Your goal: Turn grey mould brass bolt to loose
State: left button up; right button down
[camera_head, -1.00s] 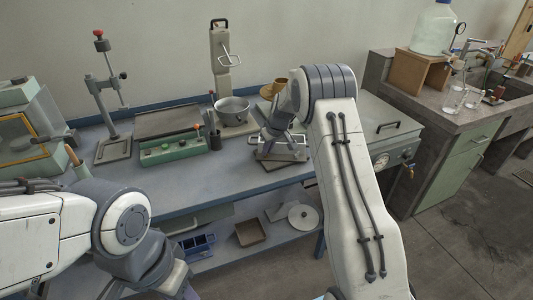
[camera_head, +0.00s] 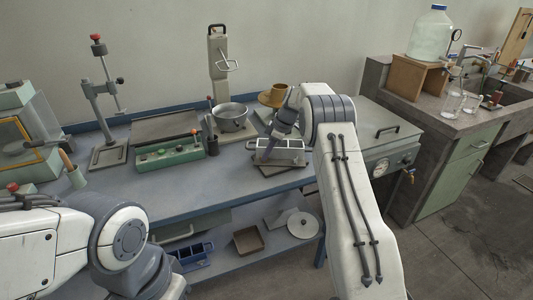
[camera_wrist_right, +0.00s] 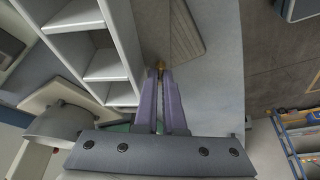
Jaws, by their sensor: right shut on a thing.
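The grey mould (camera_head: 292,156), a block with open square compartments, stands on the bench at the right. It also fills the upper left of the right wrist view (camera_wrist_right: 82,45). The brass bolt (camera_wrist_right: 161,66) shows small at the mould's side, at the tips of my right gripper (camera_wrist_right: 162,76). The right fingers are close together and shut on the bolt. In the head view my right gripper (camera_head: 273,143) comes down onto the mould, and the bolt is hidden there. My left arm is at the lower left; its fingers are outside the picture.
A metal bowl (camera_head: 231,117) and a brass-coloured pan (camera_head: 274,98) stand behind the mould. A green box (camera_head: 170,153) sits to the left. A grey cabinet with a gauge (camera_head: 383,166) is on the right. The bench front is clear.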

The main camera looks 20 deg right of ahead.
jog(key=shift+n, duration=0.3)
jog(key=c, duration=1.3)
grip_release()
jog(key=v, duration=1)
jog(key=shift+w+d+r, duration=0.1)
jog(key=shift+d+r, duration=0.05)
jog(key=shift+r, duration=0.1)
